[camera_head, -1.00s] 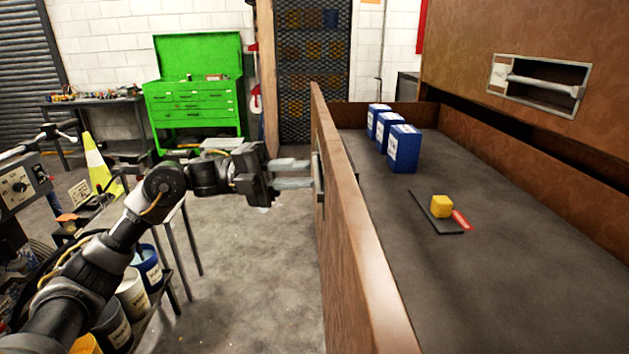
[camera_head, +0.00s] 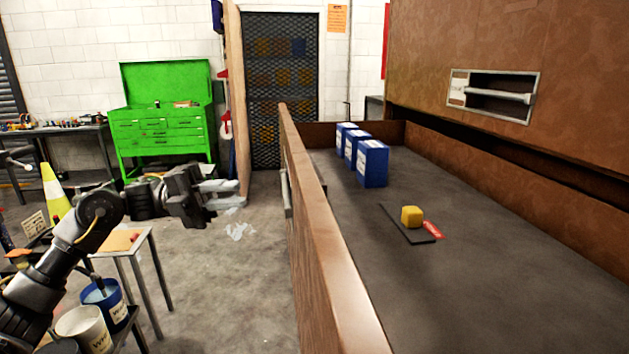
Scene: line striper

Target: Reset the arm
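My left arm (camera_head: 100,215) reaches in from the lower left. Its gripper (camera_head: 228,194) is over the bare floor, left of the open drawer. Two pale fingers show with a gap between them and nothing held. The gripper is apart from the drawer's front panel (camera_head: 325,235). A metal handle (camera_head: 286,192) shows edge-on on that panel's outer side, to the right of the fingers. My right arm and gripper are not in view.
The open drawer holds several blue boxes (camera_head: 373,164), a yellow block (camera_head: 411,217), a dark flat plate (camera_head: 395,220) and a red tag (camera_head: 431,229). A closed drawer (camera_head: 560,60) is above. Buckets (camera_head: 104,305) and a small table (camera_head: 130,238) stand lower left.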

